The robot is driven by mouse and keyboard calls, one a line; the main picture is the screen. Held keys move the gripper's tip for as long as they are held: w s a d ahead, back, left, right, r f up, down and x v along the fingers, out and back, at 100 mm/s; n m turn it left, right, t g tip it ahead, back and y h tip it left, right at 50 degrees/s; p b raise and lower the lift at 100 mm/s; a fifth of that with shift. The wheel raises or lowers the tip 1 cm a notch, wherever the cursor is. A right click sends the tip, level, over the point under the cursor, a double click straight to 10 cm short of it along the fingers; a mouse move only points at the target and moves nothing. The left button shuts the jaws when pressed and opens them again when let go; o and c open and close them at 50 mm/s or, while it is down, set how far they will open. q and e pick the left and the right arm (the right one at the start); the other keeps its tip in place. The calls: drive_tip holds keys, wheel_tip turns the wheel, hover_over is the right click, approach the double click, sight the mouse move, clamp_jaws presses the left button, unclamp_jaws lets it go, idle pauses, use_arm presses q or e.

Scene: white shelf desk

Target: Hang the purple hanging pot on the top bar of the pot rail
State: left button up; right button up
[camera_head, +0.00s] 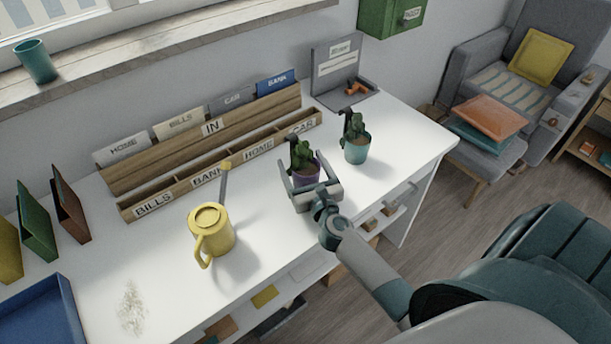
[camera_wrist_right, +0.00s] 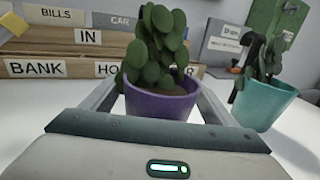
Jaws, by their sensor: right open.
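The purple pot (camera_head: 305,174) with a green cactus stands upright on the white desk. In the right wrist view the purple pot (camera_wrist_right: 162,106) sits straight ahead, close up. My right gripper (camera_head: 312,188) is open around it, with one finger along each side. I cannot tell whether the fingers touch the pot. A dark hook shows beside the cactus. The pot rail and its top bar cannot be made out in these views. My left gripper is out of view.
A teal pot (camera_head: 357,150) with a cactus stands just right of the purple pot. A wooden letter sorter (camera_head: 160,206) stands behind. A grey stand (camera_head: 338,75) is at the back right. The desk front is mostly clear.

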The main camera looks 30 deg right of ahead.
drive_tip(key=shift+w, duration=0.1)
drive_tip(key=shift+c, duration=0.2)
drive_tip(key=shift+r, duration=0.1)
drive_tip(key=c, duration=1.4)
drive_tip(key=shift+o, duration=0.2)
drive_tip(key=shift+r, duration=0.1)
